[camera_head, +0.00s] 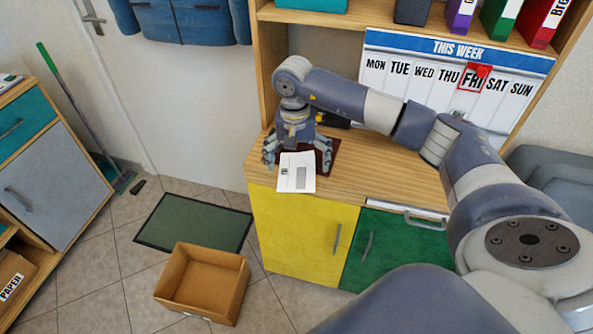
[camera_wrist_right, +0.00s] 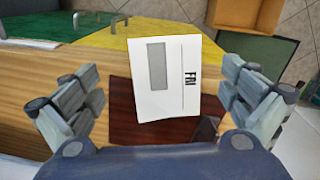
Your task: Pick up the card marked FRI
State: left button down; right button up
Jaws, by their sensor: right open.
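The white card marked FRI (camera_wrist_right: 172,98) has a grey rectangle and black lettering. In the head view the card (camera_head: 297,180) lies at the front edge of the wooden counter, partly over a dark brown mat or tray (camera_wrist_right: 125,132). My right gripper (camera_head: 297,160) is over the counter, pointing down, with its fingers spread. In the wrist view the card shows between the open fingers (camera_wrist_right: 160,85), touching neither. Whether the card overhangs the counter edge is hard to tell. My left gripper is not in view.
A THIS WEEK board (camera_head: 455,75) stands behind, its FRI column framed in red. Yellow (camera_head: 300,235) and green (camera_head: 385,250) cupboard doors are below the counter. An empty cardboard box (camera_head: 204,282) and a green mat (camera_head: 195,222) lie on the floor.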

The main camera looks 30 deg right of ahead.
aim_at(296, 184)
jog(key=shift+a+f, duration=0.15)
jog(key=shift+f, duration=0.1)
jog(key=shift+s+a+f, duration=0.1)
jog(key=shift+a+f, duration=0.05)
jog(key=shift+f, duration=0.1)
notch_tip(296, 184, down, 4)
jog(key=shift+f+p, duration=0.2)
jog(key=shift+p, duration=0.6)
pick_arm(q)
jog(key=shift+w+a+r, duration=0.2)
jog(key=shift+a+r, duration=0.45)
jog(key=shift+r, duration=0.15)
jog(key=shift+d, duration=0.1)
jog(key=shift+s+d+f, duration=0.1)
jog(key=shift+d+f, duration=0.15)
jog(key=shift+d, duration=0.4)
pick_arm(e)
jog(key=shift+f, duration=0.2)
pick_arm(q)
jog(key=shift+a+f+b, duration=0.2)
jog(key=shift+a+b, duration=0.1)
jog(key=shift+b, duration=0.15)
pick_arm(e)
jog(key=shift+f, duration=0.1)
jog(key=c, duration=0.6)
